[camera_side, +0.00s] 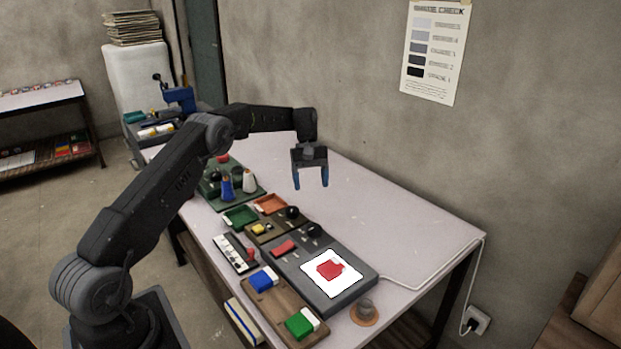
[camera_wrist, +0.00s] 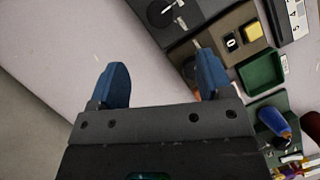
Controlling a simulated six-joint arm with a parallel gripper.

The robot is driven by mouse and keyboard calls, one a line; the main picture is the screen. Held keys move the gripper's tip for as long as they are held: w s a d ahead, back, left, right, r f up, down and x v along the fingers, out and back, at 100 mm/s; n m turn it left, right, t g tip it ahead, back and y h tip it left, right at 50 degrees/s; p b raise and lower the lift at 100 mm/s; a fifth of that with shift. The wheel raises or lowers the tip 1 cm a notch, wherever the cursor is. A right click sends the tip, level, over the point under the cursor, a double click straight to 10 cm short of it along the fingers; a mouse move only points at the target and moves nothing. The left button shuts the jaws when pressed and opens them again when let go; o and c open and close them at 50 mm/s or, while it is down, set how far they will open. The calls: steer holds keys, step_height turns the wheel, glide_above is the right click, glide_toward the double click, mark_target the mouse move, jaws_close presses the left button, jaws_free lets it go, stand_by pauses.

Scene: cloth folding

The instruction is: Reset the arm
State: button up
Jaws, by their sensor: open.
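My gripper (camera_side: 311,182) is open and empty, held above the table with its two blue fingers pointing down. In the wrist view the fingers (camera_wrist: 163,85) stand apart with nothing between them. A red folded cloth (camera_side: 331,269) lies on a white square sheet (camera_side: 346,284) at the front of the dark grey board. The gripper is behind the cloth and well above the table, touching nothing.
The pale table (camera_side: 420,225) has free room along the wall side. Green tray (camera_side: 240,216), orange tray (camera_side: 271,203), cones (camera_side: 249,181), a blue block (camera_side: 263,279) and a green block (camera_side: 299,324) stand along the near side. A white cable (camera_side: 440,275) runs off the right edge.

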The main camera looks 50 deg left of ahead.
steer(key=shift+a+r, duration=0.2)
steer(key=shift+r, duration=0.25)
